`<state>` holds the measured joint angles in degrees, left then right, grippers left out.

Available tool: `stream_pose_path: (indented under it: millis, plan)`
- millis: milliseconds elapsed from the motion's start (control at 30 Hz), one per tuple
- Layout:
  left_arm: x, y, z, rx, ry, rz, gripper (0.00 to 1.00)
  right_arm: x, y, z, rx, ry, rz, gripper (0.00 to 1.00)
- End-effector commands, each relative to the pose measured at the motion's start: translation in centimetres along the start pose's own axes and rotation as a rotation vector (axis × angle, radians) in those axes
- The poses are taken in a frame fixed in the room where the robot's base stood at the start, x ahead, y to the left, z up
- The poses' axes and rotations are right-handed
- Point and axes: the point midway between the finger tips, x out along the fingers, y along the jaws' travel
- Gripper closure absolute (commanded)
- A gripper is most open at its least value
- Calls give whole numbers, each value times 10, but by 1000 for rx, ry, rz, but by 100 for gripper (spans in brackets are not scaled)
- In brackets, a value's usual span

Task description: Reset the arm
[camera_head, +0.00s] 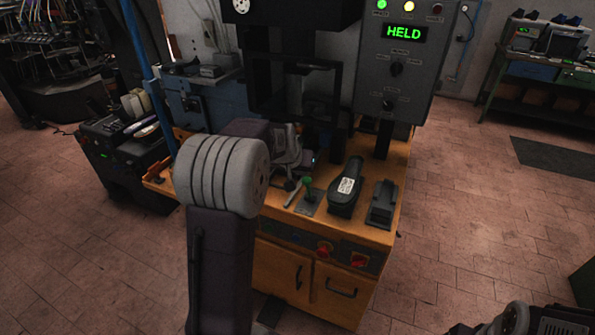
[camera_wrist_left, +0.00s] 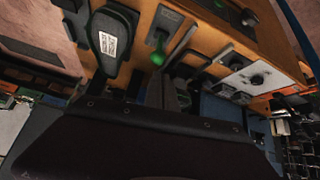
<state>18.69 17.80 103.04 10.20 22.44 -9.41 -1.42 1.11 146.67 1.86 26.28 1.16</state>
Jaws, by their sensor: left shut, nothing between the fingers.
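My left arm rises from the bottom of the head view, and its grey joint hides part of the orange bench. My left gripper (camera_head: 296,165) is over the bench, close to a small lever with a green knob (camera_head: 307,181). In the left wrist view the dark fingers (camera_wrist_left: 168,94) look shut and empty, just beside the green lever knob (camera_wrist_left: 158,58).
The grey control panel (camera_head: 398,100) reads "HELD", with green and yellow lamps lit. A black press frame (camera_head: 259,85) stands behind the gripper. A black pedal-like block (camera_head: 382,204) sits at the bench's right. Open tiled floor (camera_head: 470,215) lies to the right.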

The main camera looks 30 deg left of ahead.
Motion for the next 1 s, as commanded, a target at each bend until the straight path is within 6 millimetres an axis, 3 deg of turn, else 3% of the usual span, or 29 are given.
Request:
stream_pose_path:
  millis: [300,367,433,500,600,700,800,900,1000]
  plan:
    - [0,4,-1,6,3,4,100,0,0,0,0,0,0,20]
    - [-5,18,-4,29,14,22,100,0,0,0,0,0,0,20]
    - [-16,51,3,83,14,62,100,0,0,0,0,0,0,20]
    - [-25,81,46,156,-53,99,100,0,0,0,0,0,0,20]
    - [-37,102,126,238,-190,128,100,0,0,0,0,0,0,20]
    - [-52,101,204,289,-332,128,100,0,0,0,0,0,0,20]
    - [-64,87,261,301,-449,106,100,0,0,0,0,0,0,20]
    - [-71,74,293,289,-526,82,100,0,0,0,0,0,0,20]
    - [-73,69,303,271,-554,66,100,0,0,0,0,0,0,20]
